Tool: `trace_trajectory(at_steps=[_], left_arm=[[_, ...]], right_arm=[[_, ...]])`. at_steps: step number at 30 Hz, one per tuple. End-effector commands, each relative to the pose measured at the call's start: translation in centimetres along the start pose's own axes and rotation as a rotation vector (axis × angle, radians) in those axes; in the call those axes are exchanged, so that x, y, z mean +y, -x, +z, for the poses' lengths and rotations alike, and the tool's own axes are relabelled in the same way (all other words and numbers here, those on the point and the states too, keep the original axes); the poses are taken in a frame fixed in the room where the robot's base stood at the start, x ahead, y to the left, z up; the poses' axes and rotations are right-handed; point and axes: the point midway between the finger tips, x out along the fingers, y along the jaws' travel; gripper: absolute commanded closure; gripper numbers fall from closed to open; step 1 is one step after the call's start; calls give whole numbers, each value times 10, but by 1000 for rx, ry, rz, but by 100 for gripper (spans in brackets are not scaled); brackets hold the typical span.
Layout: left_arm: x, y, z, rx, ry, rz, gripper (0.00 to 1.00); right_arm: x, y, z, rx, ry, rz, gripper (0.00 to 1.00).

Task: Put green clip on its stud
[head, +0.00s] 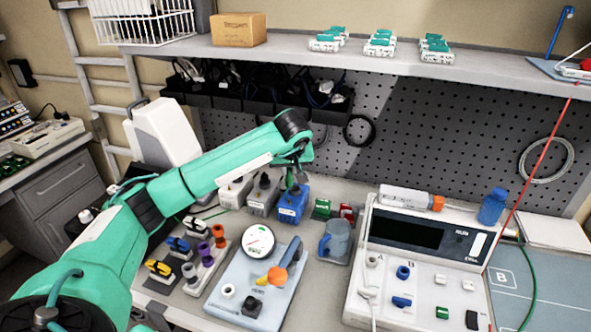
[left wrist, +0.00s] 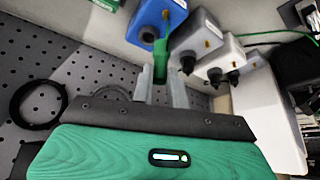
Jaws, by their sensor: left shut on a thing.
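My left gripper (head: 293,177) reaches over the back of the bench, fingers pointing down. It is shut on the green clip (left wrist: 160,62), which sticks out past its fingertips in the left wrist view. The blue box (head: 292,206) is just below the gripper in the head view. In the left wrist view the blue box (left wrist: 150,20) lies just beyond the clip and carries a small brass stud (left wrist: 166,14). I cannot tell whether the clip touches the box. My right gripper is out of view.
Grey boxes with black knobs (head: 263,194) stand left of the blue box. Green and red blocks (head: 322,208) stand to its right. A pegboard (head: 450,130) rises behind.

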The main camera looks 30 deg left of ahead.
Motion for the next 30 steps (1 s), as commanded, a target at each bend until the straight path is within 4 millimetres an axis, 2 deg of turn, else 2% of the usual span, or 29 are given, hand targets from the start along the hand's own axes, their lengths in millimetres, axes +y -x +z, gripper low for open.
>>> trace_trajectory(at_steps=[8,15,18,30], left_arm=[[0,-18,9,0,1,0,100],[0,-44,24,-1,1,1,100],[0,-39,21,2,1,1,100],[0,-41,22,1,1,3,100]], right_arm=[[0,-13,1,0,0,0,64],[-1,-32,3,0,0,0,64],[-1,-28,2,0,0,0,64],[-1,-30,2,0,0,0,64]])
